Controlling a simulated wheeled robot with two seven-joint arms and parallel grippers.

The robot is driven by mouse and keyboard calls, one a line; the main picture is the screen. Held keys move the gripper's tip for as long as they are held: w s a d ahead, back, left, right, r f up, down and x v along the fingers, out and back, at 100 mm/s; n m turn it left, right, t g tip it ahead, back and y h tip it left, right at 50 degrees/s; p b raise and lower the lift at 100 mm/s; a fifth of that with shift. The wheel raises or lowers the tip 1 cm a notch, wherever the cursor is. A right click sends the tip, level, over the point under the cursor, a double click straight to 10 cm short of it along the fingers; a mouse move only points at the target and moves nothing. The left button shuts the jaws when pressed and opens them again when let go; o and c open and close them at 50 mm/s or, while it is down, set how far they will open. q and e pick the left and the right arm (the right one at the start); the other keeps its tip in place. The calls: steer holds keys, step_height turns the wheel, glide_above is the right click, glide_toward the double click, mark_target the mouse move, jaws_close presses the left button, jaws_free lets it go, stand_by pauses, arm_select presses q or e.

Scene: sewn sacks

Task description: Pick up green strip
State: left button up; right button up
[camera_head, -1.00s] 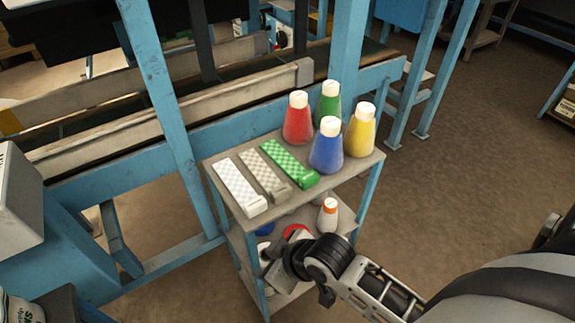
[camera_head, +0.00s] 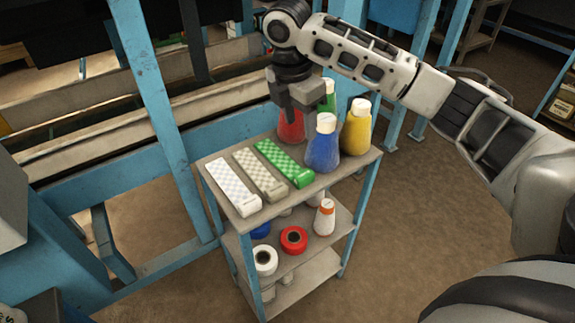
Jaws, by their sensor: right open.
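The green strip (camera_head: 284,163) is a green and white checkered piece lying flat on the top shelf of a small cart (camera_head: 331,173). It is the rightmost of three strips, beside a beige checkered strip (camera_head: 260,174) and a white one (camera_head: 233,187). My right gripper (camera_head: 291,116) points down above the back of the cart top, beyond the green strip, in front of the red bottle (camera_head: 291,128), partly hiding it. It is open and appears apart from the strip. My left gripper is not in view.
A blue bottle (camera_head: 323,147), a yellow bottle (camera_head: 356,130) and a partly hidden green bottle (camera_head: 328,95) stand right of the strips. The lower shelf holds a red roll (camera_head: 293,240), a white roll (camera_head: 264,260) and an orange-banded bottle (camera_head: 325,217). Blue frame posts stand behind.

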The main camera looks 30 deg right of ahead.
glide_above(304, 174)
steer(key=f, duration=0.9)
steer(key=shift+w+a+f, duration=0.15)
steer(key=shift+a+f, duration=0.05)
steer(key=shift+f, duration=0.15)
steer(key=f, duration=0.4)
steer(key=shift+s+f, duration=0.1)
steer(key=shift+s, duration=0.15)
steer(key=shift+d+f, duration=0.1)
steer(key=shift+f, duration=0.45)
steer(key=c, duration=1.1)
